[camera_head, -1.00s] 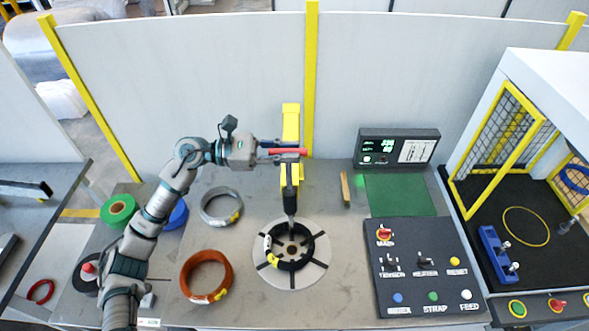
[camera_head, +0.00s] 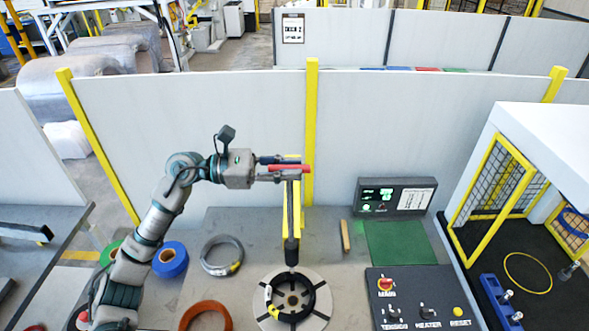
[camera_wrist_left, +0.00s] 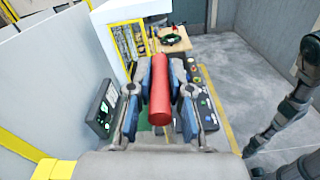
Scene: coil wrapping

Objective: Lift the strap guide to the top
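The strap guide (camera_head: 292,220) is an upright dark bar with a red handle (camera_head: 290,168) at its top, in front of a yellow post. Its lower end stands above the coil (camera_head: 310,297), a dark ring with yellow marks on a round pale plate. My left gripper (camera_head: 287,168) is shut on the red handle, with one finger on each side. In the left wrist view the red handle (camera_wrist_left: 159,90) lies lengthwise between the fingers. My right gripper does not show. A grey arm link at the right of the wrist view seems to be mine.
A control panel (camera_head: 425,290) with knobs and buttons and a green mat (camera_head: 400,243) lie to the right. A display box (camera_head: 393,196) stands behind them. A grey coil (camera_head: 221,256), a copper coil (camera_head: 206,317) and a blue roll (camera_head: 170,259) are left. A fenced cell is far right.

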